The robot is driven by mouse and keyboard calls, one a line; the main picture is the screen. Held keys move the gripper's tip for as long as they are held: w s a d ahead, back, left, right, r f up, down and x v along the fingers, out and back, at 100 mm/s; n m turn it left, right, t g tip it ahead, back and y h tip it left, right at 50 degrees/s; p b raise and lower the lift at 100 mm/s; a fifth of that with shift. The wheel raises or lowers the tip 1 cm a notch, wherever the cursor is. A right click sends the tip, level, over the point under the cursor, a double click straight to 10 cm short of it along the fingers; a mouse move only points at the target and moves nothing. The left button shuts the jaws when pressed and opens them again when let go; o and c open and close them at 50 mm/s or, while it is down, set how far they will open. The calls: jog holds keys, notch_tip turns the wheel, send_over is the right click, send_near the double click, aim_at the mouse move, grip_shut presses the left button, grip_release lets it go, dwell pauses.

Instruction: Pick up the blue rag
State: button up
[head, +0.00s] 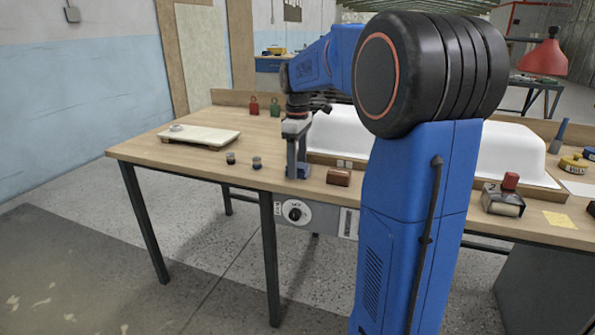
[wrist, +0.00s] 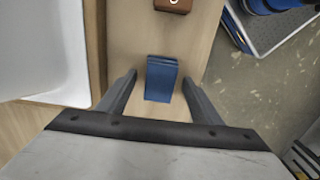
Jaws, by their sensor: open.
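The blue rag (wrist: 161,78) is a small folded stack on the wooden bench top. In the wrist view it lies between and slightly ahead of the fingers of my gripper (wrist: 158,84), which are apart with a gap on each side of it. In the head view my gripper (head: 293,165) points down over the bench, and a bit of the blue rag (head: 304,171) shows beside the fingers, the rest hidden by them. I cannot tell the exact height of the fingertips above the bench.
A brown block (head: 338,178) sits just right of the rag. The white tub shell (head: 335,134) stands close behind. Two small dark weights (head: 256,163) and a pale scale (head: 199,136) are to the left. The bench's front edge is near.

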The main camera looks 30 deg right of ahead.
aim_at(298, 165)
jog(key=shift+f, duration=0.15)
jog(key=c, duration=1.1)
jog(key=shift+c, duration=0.2)
notch_tip(298, 165, up, 10)
jog(key=o, duration=0.3)
jog(key=shift+c, duration=1)
jog(key=shift+s, duration=0.15)
